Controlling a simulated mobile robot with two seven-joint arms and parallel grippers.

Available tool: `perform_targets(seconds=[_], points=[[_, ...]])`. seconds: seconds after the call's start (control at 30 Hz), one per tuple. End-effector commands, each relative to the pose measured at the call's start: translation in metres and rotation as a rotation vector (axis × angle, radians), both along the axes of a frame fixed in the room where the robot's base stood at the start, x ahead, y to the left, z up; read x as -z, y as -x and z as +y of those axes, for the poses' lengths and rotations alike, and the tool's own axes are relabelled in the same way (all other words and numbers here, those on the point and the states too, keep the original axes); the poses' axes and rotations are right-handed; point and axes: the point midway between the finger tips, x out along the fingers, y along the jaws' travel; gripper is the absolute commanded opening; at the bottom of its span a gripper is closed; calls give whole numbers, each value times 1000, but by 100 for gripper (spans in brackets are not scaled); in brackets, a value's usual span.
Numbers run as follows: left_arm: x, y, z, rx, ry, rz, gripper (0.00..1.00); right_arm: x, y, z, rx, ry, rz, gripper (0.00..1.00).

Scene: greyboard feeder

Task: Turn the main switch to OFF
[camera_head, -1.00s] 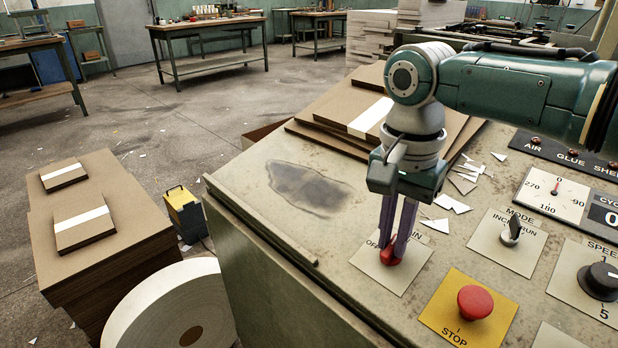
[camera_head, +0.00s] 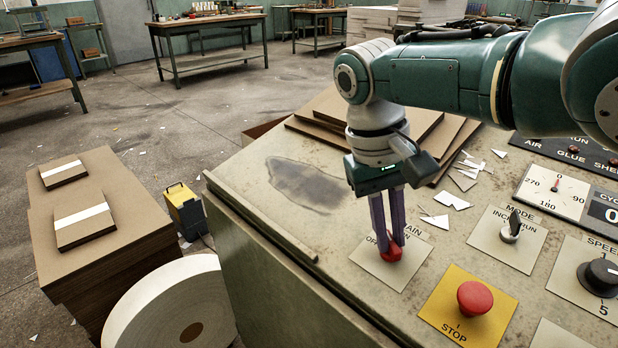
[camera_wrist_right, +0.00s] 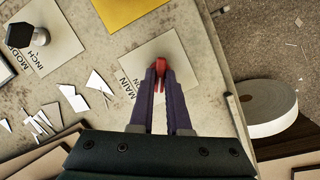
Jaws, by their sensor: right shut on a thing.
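The main switch (camera_head: 391,252) is a red knob on a pale square plate (camera_head: 370,268) on the worn control panel. The plate's lettering is partly hidden by my fingers; "MAIN" reads in the right wrist view. My right gripper (camera_head: 390,240) points down with its two purple fingers shut on the red knob. In the right wrist view the fingertips (camera_wrist_right: 160,78) grip the red knob (camera_wrist_right: 161,66) from both sides. The knob's exact setting is hard to tell behind the fingers. My left gripper is not in view.
A red STOP button (camera_head: 474,298) on a yellow plate sits close to the right of the switch. A MODE selector (camera_head: 511,230) and a SPEED knob (camera_head: 601,277) lie farther right. Paper scraps (camera_head: 452,200) and brown boards (camera_head: 425,125) lie behind.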

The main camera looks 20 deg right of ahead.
Motion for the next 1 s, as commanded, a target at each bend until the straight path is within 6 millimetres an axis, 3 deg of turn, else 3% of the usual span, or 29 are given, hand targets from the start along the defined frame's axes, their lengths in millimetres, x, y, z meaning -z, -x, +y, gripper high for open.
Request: perform_targets(seconds=[0.5, 1.0], points=[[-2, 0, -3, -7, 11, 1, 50, 0, -1, 3, -414, 39, 95, 0], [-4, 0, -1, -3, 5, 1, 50, 1, 0, 4, -563, 53, 129, 0]])
